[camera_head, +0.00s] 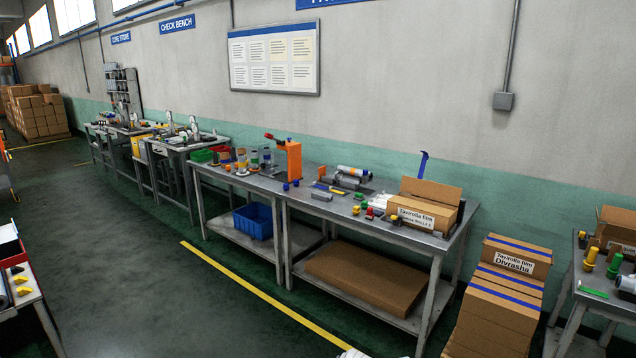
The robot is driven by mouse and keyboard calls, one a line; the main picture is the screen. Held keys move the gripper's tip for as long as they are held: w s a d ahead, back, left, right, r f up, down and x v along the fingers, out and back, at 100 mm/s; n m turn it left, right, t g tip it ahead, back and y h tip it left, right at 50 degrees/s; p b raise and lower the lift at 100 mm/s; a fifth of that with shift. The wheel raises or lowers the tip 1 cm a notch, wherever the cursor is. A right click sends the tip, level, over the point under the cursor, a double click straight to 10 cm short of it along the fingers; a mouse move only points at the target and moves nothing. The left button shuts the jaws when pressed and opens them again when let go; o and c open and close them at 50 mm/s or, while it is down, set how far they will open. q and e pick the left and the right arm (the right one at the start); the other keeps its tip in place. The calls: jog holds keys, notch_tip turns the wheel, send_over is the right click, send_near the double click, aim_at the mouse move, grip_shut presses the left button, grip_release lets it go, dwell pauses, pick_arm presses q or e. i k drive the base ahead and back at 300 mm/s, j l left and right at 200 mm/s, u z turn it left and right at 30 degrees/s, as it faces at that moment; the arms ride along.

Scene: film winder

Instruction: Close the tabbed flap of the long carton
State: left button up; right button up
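A long brown carton (412,226) with a white printed label on its front stands at the right end of the grey workbench (345,216). A wide brown flap (431,190) stands up along the carton's back side, so the flap is open. Whether it has tabs is too small to tell. A thin blue upright piece (423,164) shows just behind the flap. The inside of the carton is hard to see. Neither of my grippers can be made out in this view.
Stacked cartons with blue stripes (500,290) stand on the floor right of the bench. Small coloured parts (368,210) lie left of the carton. An orange machine (290,160) stands further left. A yellow line (255,290) crosses open floor before the bench.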

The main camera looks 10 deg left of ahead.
aim_at(448, 193)
jog(key=i+j, duration=0.3)
jog(key=i, duration=0.15)
jog(key=i+j, duration=0.3)
jog(key=i, duration=0.15)
jog(key=i+j+u, duration=0.1)
jog(key=i+j, duration=0.2)
jog(key=i, duration=0.2)
jog(key=i+j, duration=0.25)
jog(key=i, duration=0.2)
jog(key=i+j, duration=0.25)
jog(key=i, duration=0.2)
